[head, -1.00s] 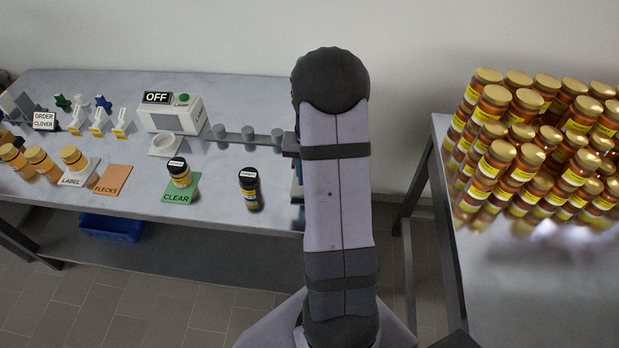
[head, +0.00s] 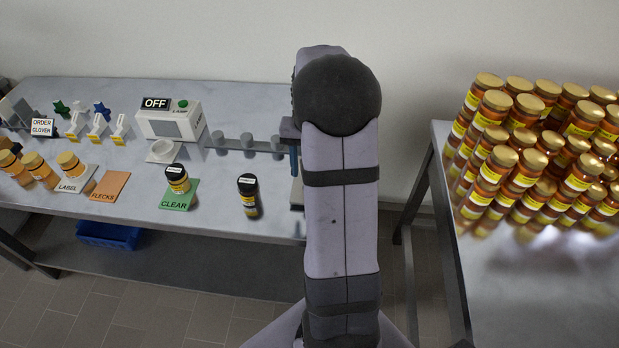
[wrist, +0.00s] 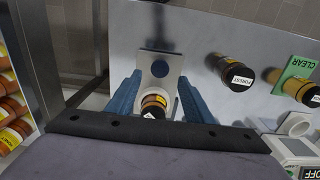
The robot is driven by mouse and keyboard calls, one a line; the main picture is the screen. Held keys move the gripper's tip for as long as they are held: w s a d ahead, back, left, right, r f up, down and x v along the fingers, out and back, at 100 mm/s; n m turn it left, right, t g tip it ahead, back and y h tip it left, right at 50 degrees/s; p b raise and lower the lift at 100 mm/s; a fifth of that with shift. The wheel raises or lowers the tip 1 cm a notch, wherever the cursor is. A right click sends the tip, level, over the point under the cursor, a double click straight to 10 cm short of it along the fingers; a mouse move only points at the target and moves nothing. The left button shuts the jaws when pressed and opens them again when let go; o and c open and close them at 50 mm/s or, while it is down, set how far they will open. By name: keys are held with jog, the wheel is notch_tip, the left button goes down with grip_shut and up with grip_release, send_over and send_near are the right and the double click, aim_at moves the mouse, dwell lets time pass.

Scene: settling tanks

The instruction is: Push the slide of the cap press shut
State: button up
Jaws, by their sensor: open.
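The cap press (wrist: 172,60) shows in the wrist view as a pale plate with a round grey disc and a dark blue part at its far end. I cannot tell for sure which part is its slide. A jar (wrist: 153,103) with a yellow label and a white-marked lid stands at the press's near end. My gripper (wrist: 159,78) is open, with one blue finger on each side of the jar and plate. Whether the fingers touch anything is unclear. In the head view my arm hides most of the press.
A dark-lidded jar (head: 248,196) and another on the green CLEAR mat (head: 191,201) stand left of my arm. A rail with grey posts (head: 247,141) and the lamp box (head: 170,122) are behind. Many jars (head: 540,140) crowd the right table.

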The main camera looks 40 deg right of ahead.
jog(key=shift+r, duration=0.65)
